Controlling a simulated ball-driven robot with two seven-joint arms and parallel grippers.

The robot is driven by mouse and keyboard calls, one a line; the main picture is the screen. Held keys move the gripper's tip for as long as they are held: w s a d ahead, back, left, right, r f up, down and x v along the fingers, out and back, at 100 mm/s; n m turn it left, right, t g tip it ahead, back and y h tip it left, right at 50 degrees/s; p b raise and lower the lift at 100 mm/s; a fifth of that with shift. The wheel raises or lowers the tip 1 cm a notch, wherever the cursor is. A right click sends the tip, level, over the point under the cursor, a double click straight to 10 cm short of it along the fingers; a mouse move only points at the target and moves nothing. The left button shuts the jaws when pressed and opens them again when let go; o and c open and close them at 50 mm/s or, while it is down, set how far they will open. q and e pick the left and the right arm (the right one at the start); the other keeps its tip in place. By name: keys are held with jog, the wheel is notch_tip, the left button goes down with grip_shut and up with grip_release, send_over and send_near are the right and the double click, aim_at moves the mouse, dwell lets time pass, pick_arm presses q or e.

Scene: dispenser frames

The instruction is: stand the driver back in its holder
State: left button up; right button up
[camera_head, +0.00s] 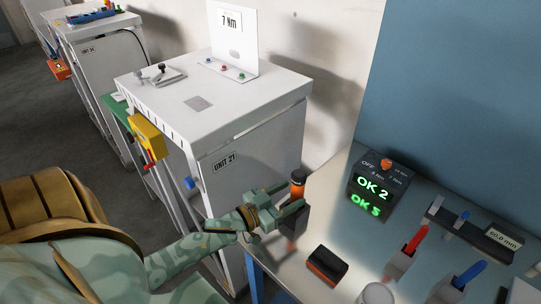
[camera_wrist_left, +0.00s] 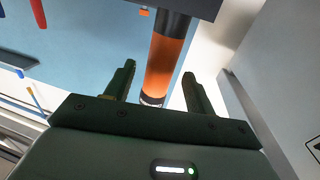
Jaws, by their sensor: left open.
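The driver (camera_head: 298,184), an orange cylinder with black ends, stands upright at the left edge of the grey bench. Its lower end meets a dark block, apparently its holder (camera_head: 296,222); how deep it sits is hidden. My left gripper (camera_head: 291,200) is open beside the driver. In the left wrist view the driver (camera_wrist_left: 165,62) shows between the two spread fingers of the left gripper (camera_wrist_left: 160,80), with gaps on both sides. The dark holder (camera_wrist_left: 200,8) shows at the top there. My right gripper is not in view.
A black display box (camera_head: 372,190) reads OK 2 and OK 5. A black and orange block (camera_head: 327,265) lies on the bench (camera_head: 335,215). Red (camera_head: 416,240) and blue (camera_head: 469,275) handled tools stand at right. A white cabinet (camera_head: 250,150) marked UNIT 21 stands behind my left arm.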

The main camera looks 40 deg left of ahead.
pick_arm(q)
jog(key=v, duration=0.9)
jog(key=shift+s, duration=0.1)
